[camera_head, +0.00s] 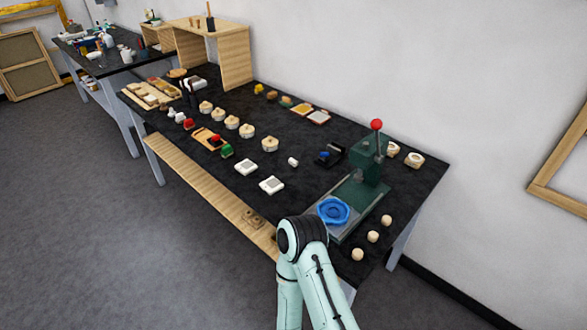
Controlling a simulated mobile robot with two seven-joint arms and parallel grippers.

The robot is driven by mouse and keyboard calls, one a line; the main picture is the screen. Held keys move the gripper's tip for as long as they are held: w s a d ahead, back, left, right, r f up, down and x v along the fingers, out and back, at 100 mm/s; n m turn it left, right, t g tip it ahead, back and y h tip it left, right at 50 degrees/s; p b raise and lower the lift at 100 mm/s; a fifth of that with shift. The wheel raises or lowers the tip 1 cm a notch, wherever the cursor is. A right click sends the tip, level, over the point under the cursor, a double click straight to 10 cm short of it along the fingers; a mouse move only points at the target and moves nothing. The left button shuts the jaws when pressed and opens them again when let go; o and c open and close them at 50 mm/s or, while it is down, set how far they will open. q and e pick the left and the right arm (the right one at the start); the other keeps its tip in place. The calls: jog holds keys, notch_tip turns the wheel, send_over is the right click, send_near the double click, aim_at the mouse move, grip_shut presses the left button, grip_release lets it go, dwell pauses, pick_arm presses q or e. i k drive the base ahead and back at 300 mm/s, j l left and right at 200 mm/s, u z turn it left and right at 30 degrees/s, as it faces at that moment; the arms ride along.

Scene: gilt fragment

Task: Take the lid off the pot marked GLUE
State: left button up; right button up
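Several round, pale, lidded pots stand in a slanting row on the black table: one nearest (270,144), then others (246,131), (232,122), (219,115) and (205,107) going back to the left. Each seems to have a small knob on top. Any lettering is too small to read, so I cannot tell which is marked GLUE. A pale green arm of mine with a black joint rises at the bottom, right of centre, well in front of the pots. Neither gripper shows.
A green press (368,165) with a red-knobbed lever and a blue ring-shaped part (333,211) stands at the right. A wooden shelf (236,60) stands behind.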

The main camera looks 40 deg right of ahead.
aim_at(270, 141)
jog(key=i+l+z, duration=0.1)
jog(key=i+z, duration=0.2)
jog(key=z, duration=0.15)
jog(key=i+z, duration=0.3)
jog(key=z, duration=0.15)
jog(key=i+z, duration=0.3)
jog(key=z, duration=0.15)
jog(key=j, duration=0.05)
